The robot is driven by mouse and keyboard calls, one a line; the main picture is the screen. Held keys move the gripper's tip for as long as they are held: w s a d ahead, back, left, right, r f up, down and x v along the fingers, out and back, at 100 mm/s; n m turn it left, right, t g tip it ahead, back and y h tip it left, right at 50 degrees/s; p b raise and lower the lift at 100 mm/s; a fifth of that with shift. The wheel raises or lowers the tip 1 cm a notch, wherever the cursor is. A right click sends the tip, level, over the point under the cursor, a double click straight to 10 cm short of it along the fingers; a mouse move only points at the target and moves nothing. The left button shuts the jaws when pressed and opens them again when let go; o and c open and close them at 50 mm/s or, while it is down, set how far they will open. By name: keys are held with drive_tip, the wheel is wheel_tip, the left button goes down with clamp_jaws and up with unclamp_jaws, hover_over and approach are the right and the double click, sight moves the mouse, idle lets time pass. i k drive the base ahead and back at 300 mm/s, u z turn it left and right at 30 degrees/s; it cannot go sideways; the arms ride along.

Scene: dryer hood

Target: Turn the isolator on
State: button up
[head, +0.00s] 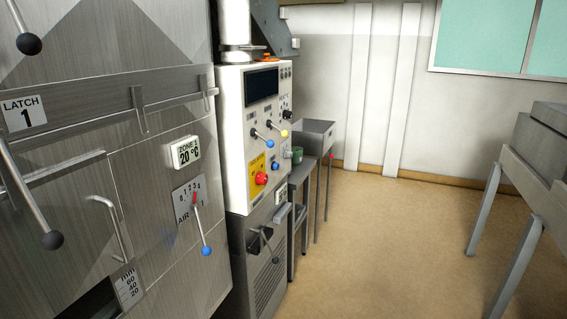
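A white control cabinet (237,130) stands left of the middle, seen at an angle. Its face carries a dark display (262,86), levers with blue and yellow knobs, a red mushroom button (262,178) and a small black knob (287,115). Below, on the grey lower part, a dark lever handle (267,243) sticks out and slants down to a round knob. No isolator label is readable, so I cannot tell for certain which control it is or its on/off position. My gripper is not in view.
A steel dryer front (80,150) with protruding latch levers and a blue-knobbed air lever (205,250) fills the left. A grey bench (530,190) stands right. The tan floor between is clear.

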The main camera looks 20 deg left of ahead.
sight(261, 178)
drive_tip(key=i, duration=1.6)
drive_tip(key=u, duration=2.85)
